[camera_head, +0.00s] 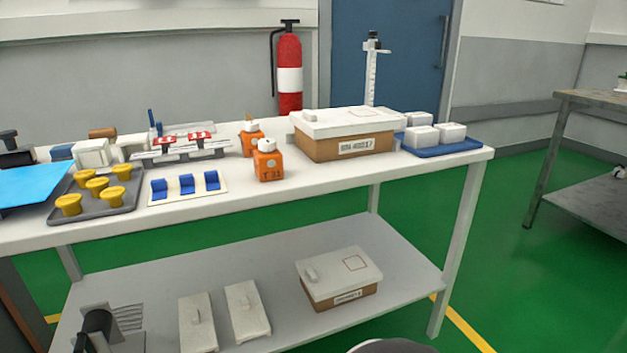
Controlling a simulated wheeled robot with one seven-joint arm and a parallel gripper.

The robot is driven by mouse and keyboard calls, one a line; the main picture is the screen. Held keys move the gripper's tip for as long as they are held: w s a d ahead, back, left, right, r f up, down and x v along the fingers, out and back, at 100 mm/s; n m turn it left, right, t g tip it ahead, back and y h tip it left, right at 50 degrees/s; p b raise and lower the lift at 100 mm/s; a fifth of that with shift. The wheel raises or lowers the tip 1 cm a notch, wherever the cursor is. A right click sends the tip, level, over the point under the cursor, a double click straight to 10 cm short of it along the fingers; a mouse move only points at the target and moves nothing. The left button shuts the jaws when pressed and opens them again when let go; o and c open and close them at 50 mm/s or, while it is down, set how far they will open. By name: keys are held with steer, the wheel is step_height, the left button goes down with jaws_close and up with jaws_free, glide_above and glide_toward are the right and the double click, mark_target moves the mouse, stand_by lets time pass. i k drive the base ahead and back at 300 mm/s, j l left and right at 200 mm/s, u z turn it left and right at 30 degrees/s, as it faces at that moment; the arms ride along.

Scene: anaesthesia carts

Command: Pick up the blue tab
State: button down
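Three blue tabs stand in a row on a cream plate (188,199) near the front edge of the white table: a left one (159,189), a middle one (187,184) and a right one (211,180). They look alike, each with a raised back part, and stand apart from one another. Which one the task means I cannot tell. My gripper is not in view.
A grey tray (122,208) of yellow cups stands left of the plate. Orange blocks (268,166), a lidded brown box (345,146) and a blue tray (464,148) with white blocks stand to the right. White-and-red pieces (166,142) lie behind. The lower shelf (250,275) holds boxes.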

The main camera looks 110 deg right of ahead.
mark_target(210, 178)
steer(key=z, duration=3.25)
